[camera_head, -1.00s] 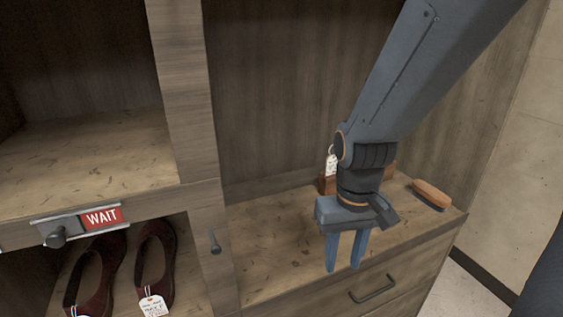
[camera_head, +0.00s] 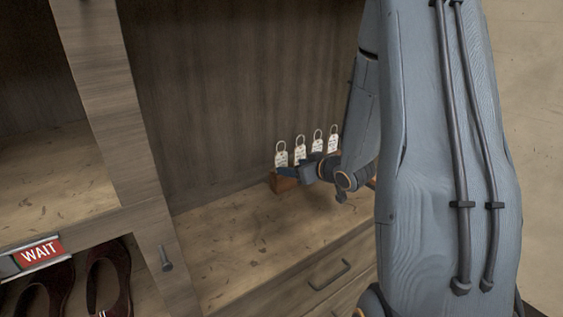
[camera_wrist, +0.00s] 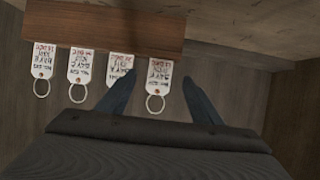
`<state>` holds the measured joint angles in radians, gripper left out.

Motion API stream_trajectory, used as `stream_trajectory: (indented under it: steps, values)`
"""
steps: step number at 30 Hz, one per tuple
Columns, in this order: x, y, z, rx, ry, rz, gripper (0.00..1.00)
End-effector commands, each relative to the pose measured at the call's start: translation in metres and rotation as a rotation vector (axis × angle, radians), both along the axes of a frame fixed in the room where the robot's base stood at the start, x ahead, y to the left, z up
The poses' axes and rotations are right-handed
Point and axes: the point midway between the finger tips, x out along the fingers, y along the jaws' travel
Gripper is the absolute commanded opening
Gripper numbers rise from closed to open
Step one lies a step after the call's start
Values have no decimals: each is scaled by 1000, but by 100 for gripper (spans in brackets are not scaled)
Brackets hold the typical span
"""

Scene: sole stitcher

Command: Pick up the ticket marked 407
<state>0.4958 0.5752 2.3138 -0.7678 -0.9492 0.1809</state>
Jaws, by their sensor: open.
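Several white paper tickets with metal rings stand in a row in a wooden block (camera_head: 284,184) at the back of the shelf. The leftmost ticket (camera_head: 281,158) in the head view has my gripper (camera_head: 288,172) just in front of it. In the wrist view the row hangs upside down from the block (camera_wrist: 100,22). There my open gripper (camera_wrist: 159,78) has one finger on each side of the rightmost ticket (camera_wrist: 160,72). Its left finger overlaps the neighbouring ticket (camera_wrist: 119,66). Handwriting shows on the tickets, but I cannot read the number 407 on any of them.
A red WAIT sign (camera_head: 39,251) is on the cabinet at left, above dark red shoes (camera_head: 108,283). The shelf top (camera_head: 235,235) is clear in front of the block. A drawer handle (camera_head: 330,274) is below it. My arm covers the shelf's right end.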

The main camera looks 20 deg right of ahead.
Motion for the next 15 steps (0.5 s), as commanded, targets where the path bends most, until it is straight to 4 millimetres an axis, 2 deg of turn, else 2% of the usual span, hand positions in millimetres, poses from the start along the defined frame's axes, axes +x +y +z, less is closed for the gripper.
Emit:
stream_trajectory:
  steps: [5, 15]
  values:
    - [9, 0, 0, 18, -36, 16, 59]
    - [45, 8, -10, 17, -36, 16, 59]
